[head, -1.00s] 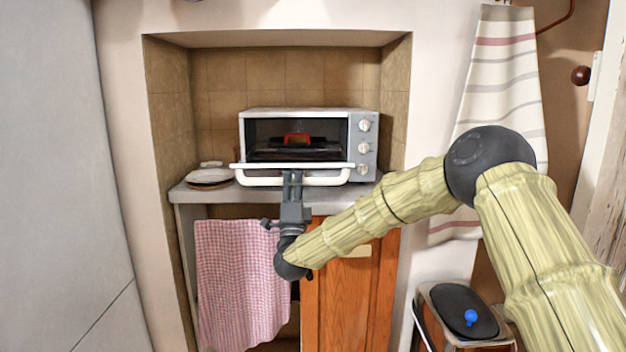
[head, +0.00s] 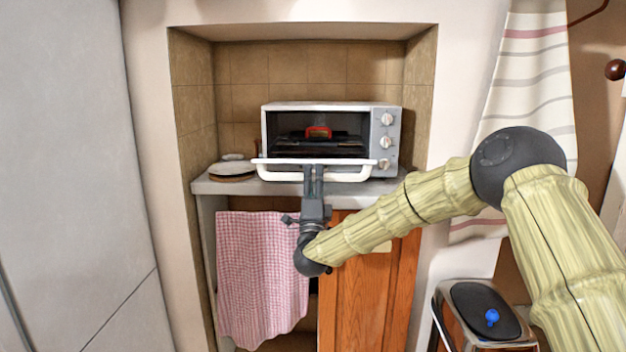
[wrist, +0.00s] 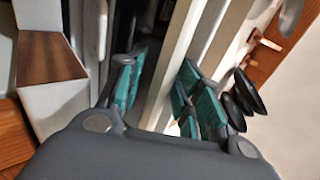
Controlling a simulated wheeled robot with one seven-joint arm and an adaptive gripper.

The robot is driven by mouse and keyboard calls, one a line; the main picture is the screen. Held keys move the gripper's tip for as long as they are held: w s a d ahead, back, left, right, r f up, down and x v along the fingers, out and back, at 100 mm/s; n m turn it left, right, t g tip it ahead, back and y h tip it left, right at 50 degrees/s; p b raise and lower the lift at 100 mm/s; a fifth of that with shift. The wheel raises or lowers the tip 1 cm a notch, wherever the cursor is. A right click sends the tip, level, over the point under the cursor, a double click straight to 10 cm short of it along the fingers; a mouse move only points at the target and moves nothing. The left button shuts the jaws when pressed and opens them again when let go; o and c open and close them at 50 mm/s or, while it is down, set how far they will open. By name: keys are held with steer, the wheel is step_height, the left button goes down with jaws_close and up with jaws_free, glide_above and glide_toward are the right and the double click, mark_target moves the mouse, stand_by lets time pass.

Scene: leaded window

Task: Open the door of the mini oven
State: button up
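The mini oven (head: 386,140) sits on a shelf in a tiled niche in the head view. Its front is uncovered, and a red item (head: 318,132) shows in its dark inside. The door (head: 275,161) is folded down towards me and seen nearly edge-on, with the white bar handle (head: 345,177) below its edge. My gripper (head: 313,169) is at the handle, left of its middle. In the wrist view my gripper's teal-padded fingers (wrist: 160,95) stand apart on either side of a pale bar (wrist: 178,65), with a gap seen on the left. Firm contact cannot be made out.
Plates (head: 232,170) lie on the shelf (head: 215,187) left of the oven. A checked cloth (head: 262,275) hangs below, beside a wooden cabinet door (head: 350,290). A bin with a dark lid (head: 480,300) stands at lower right. A tall grey panel (head: 70,150) is at left.

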steer(key=v, duration=1.2)
steer(key=shift+f, duration=0.1)
